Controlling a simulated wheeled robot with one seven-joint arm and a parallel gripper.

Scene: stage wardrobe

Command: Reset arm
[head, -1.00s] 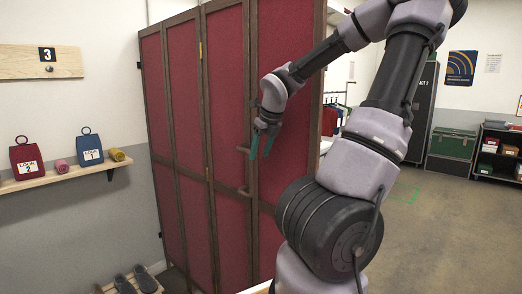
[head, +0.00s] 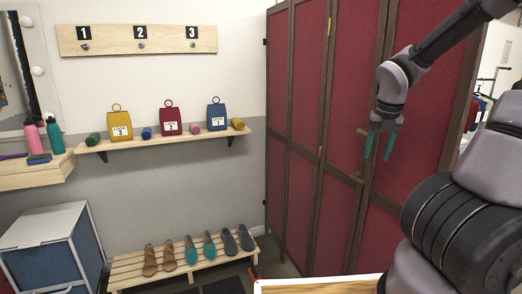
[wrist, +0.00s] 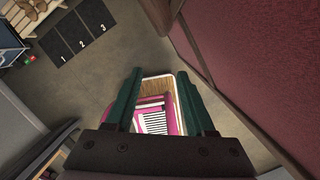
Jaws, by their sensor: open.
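My gripper (head: 380,143) hangs with its green fingers pointing down in front of the red folding screen (head: 303,140) in the head view. The fingers are apart with nothing between them. In the wrist view my gripper (wrist: 160,88) also shows open, with the floor below. A pink and white item with a striped pattern (wrist: 155,118) and a wood-coloured edge shows lower down between the fingers; I cannot tell what it is. My arm comes in from the right.
A wall shelf (head: 150,142) holds yellow, red and blue tagged bags and small rolls. A numbered hook board (head: 140,38) is above, and a shoe rack (head: 180,262) below. A grey-blue cabinet (head: 55,245) stands left. Numbered dark floor mats (wrist: 78,38) show in the wrist view.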

